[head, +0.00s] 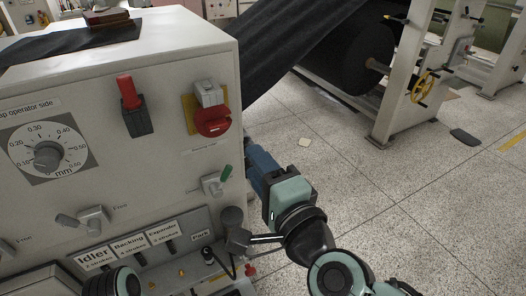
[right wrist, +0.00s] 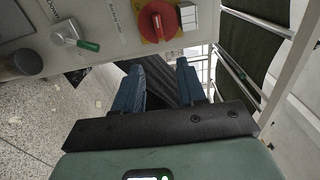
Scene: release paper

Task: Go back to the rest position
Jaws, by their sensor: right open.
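My right gripper (head: 256,158) is beside the right edge of the pale machine cabinet (head: 180,70) in the head view. Its blue fingers also show in the right wrist view (right wrist: 160,76), spread apart with nothing between them. The red rotary switch (head: 213,122) on its yellow plate is above and left of the fingers; it shows in the right wrist view too (right wrist: 158,20). The green-tipped lever (head: 218,182) is just left of the gripper, apart from it as far as I can tell. My left gripper is not in view.
The cabinet front carries a red-handled switch (head: 133,105), a dial (head: 48,158) and several labelled levers along the bottom. A dark roll of material (head: 350,50) hangs in a white frame (head: 410,80) behind. Speckled floor (head: 430,200) is open at the right.

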